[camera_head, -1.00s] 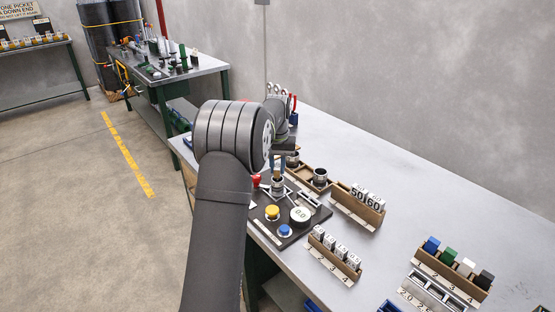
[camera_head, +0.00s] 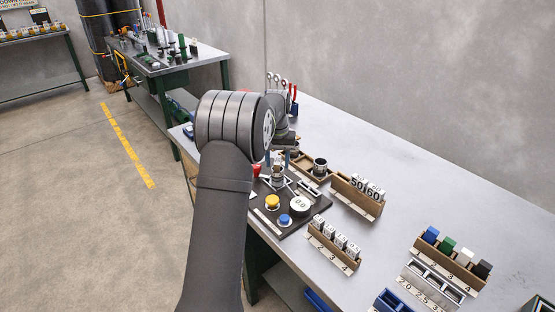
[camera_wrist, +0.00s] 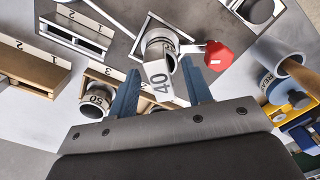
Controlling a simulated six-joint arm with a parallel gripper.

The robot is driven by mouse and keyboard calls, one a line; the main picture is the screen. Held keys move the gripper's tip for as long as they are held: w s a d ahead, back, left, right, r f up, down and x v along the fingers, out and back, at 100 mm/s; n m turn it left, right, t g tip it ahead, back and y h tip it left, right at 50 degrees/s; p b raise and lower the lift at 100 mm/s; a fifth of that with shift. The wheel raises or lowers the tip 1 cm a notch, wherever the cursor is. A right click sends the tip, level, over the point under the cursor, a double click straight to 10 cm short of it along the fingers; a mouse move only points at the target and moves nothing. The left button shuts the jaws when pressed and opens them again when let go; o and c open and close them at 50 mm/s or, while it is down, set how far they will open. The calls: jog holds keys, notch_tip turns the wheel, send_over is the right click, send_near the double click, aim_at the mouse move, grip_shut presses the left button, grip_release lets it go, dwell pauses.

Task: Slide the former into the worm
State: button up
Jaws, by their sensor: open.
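The former, with a white block marked 40 (camera_wrist: 160,82), shows between my fingers in the wrist view. It meets a round metal part (camera_wrist: 160,45) that looks like the worm, on the dark machine plate. How deep the former sits in it is hidden. In the head view this metal part (camera_head: 278,174) stands upright on the plate. My gripper (camera_wrist: 160,66) is open, with one blue finger on each side of the block and gaps visible. In the head view my arm mostly hides my gripper (camera_head: 286,149).
A red knob (camera_wrist: 219,55) sits right beside the metal part. Formers marked 50 (camera_head: 358,183) and 60 (camera_head: 374,192) stand in a wooden rack. A yellow button (camera_head: 272,202), blue button (camera_head: 285,219) and white dial (camera_head: 299,206) are on the plate. The right bench (camera_head: 430,180) has free room.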

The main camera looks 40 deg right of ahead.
notch_tip(320, 180, up, 18)
jog(key=shift+f, duration=0.25)
jog(key=shift+f, duration=0.15)
dwell(0.6)
notch_tip(320, 180, down, 17)
jog(key=shift+r, duration=0.45)
dwell(0.4)
